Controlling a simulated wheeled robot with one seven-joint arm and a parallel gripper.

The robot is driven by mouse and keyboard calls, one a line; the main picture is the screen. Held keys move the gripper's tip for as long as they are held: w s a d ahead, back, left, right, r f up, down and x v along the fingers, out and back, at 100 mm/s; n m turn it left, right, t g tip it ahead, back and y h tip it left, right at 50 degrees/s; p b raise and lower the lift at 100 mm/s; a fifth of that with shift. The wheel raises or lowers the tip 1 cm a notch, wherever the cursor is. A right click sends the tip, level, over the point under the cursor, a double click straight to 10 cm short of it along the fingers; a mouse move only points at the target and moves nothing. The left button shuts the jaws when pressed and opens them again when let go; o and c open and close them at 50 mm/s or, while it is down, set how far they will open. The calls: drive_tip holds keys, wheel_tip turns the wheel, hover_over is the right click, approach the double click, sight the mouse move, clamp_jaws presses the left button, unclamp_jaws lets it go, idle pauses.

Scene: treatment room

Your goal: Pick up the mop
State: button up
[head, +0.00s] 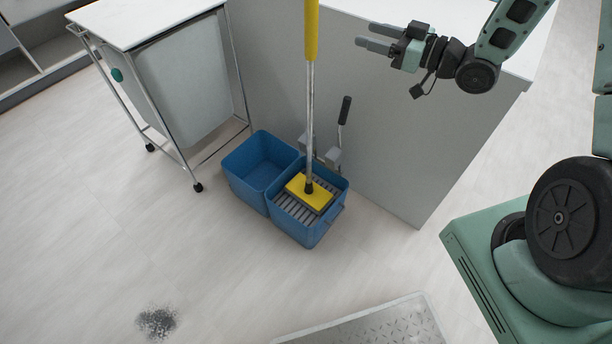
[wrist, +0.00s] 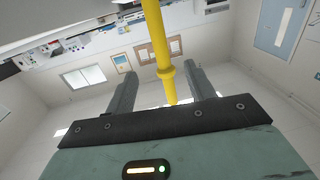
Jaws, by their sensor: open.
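The mop stands upright with its yellow head (head: 309,194) on the grey slatted wringer of a blue bucket (head: 316,232). Its grey metal pole (head: 310,120) leads up to a yellow grip (head: 311,32), whose top is cut off by the head view's upper edge. My gripper (head: 364,35) is open and empty, to the right of the yellow grip with a gap between them. In the wrist view, the yellow grip (wrist: 160,42) lines up between the two spread fingers of my gripper (wrist: 162,70). It appears beyond the fingertips, not touching them.
A grey counter (head: 400,120) stands behind the bucket. A second blue bucket (head: 252,170) adjoins on the left, beside a wheeled hamper cart (head: 185,75). A black-handled lever (head: 344,112) rises near the mop. A dark stain (head: 156,321) and metal plate (head: 375,325) lie on the otherwise open floor.

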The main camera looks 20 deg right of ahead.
sight(317, 19)
drive_tip(key=x, duration=1.2)
drive_tip(key=shift+w+r+p, duration=0.15)
drive_tip(key=shift+w+p, duration=0.05)
drive_tip(key=shift+p, duration=0.2)
drive_tip(key=x, duration=0.5)
drive_tip(key=shift+p, duration=0.3)
clamp_jaws()
